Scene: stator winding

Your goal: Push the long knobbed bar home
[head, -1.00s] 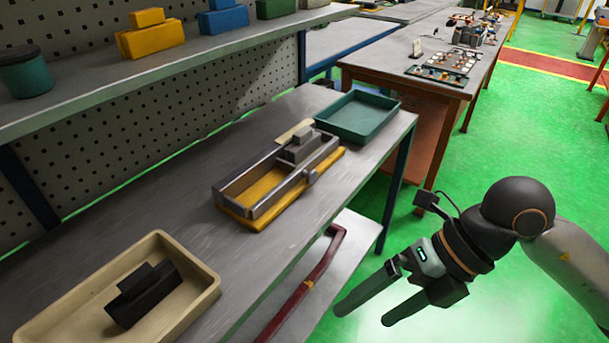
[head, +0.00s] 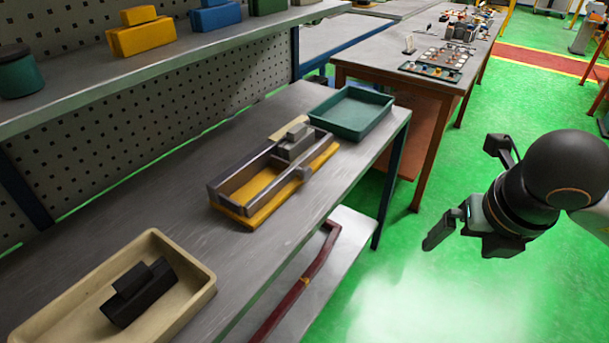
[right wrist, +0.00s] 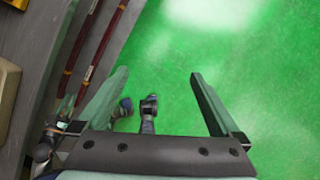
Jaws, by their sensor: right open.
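A grey metal fixture on a yellow base (head: 254,210) sits on the bench. A long grey bar (head: 272,190) runs along its near side, with a round knob (head: 303,172) toward the right end. How far the bar is in cannot be told. A stepped grey block (head: 294,143) sits at the fixture's far right end. My right gripper (head: 440,232) is open and empty over the green floor, right of the bench and well apart from the bar. Both its fingers show apart in the right wrist view (right wrist: 160,75). My left gripper is not in view.
A beige tray (head: 190,302) with a black stepped block (head: 140,292) stands at the front left of the bench. A green tray (head: 350,112) is beyond the fixture. A dark red bar (head: 300,285) lies on the lower shelf. Floor beside the bench is clear.

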